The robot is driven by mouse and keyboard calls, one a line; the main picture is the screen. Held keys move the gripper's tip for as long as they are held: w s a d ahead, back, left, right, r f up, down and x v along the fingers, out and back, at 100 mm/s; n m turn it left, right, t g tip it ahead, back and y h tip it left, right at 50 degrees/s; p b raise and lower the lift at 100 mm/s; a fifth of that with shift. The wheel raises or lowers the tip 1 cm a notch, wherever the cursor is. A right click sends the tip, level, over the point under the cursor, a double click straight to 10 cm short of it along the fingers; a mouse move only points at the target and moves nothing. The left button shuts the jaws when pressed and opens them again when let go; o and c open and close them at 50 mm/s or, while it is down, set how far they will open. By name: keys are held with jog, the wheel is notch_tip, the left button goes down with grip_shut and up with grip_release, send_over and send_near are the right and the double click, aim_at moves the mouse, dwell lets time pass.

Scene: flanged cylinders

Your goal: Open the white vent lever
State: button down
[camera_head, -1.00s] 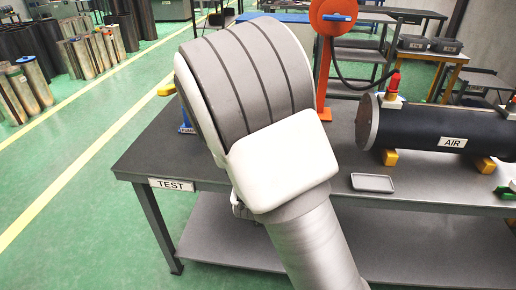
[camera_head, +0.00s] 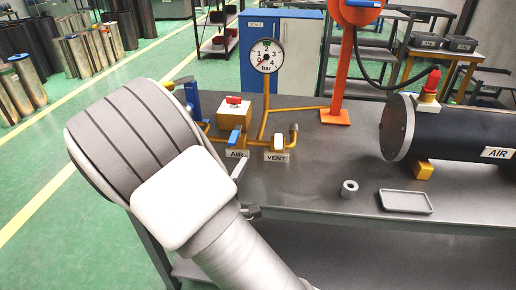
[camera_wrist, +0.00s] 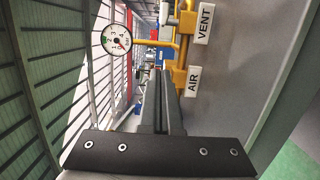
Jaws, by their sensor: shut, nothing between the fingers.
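The vent valve (camera_head: 278,142) is a small fitting with a white part on the yellow piping, just behind the VENT label (camera_head: 277,157). The lever's exact angle is too small to tell. In the wrist view the VENT label (camera_wrist: 203,23) is at the top, turned sideways, and the lever is not clear. My gripper (camera_wrist: 162,76) is shut and empty, pointing along the bench beside the AIR label (camera_wrist: 194,80). In the head view my arm mostly hides the gripper, left of and nearer than the vent valve. It appears apart from the valve.
A blue AIR lever (camera_head: 233,137) and a red-topped yellow block (camera_head: 234,108) stand left of the vent. A pressure gauge (camera_head: 266,56) rises behind. A ring (camera_head: 349,188), a tray (camera_head: 406,201) and a dark flanged cylinder (camera_head: 455,135) are to the right. Bare bench lies between.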

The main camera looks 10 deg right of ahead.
aim_at(278, 138)
jog(key=w+d+b, duration=0.1)
jog(key=w+d, duration=0.6)
jog(key=d, duration=0.1)
jog(key=shift+w+d+b, duration=0.2)
jog(key=shift+w+b, duration=0.1)
jog(key=shift+w, duration=0.1)
